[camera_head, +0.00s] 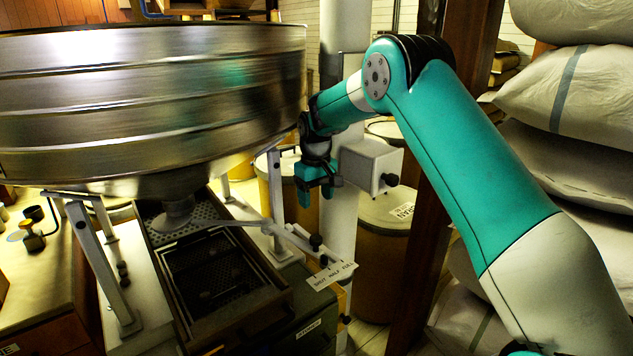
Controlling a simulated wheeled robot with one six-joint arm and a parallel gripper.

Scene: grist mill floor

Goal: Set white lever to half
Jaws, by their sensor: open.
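The white lever (297,240) is a pale bar beside the sifter, low in the middle of the view. A black knob (315,242) stands on it near its outer end. A white label plate (332,275) just below reads "SHUT HALF FULL". I cannot tell exactly which mark the lever is at. My gripper (316,191) points down, open and empty, above and apart from the lever and its knob. Nothing hides the knob.
A large round metal sifter (150,100) fills the upper left. A white post (342,220) with a grey box (370,166) stands close behind my gripper. Barrels (378,250) stand behind, and stacked sacks (570,90) fill the right.

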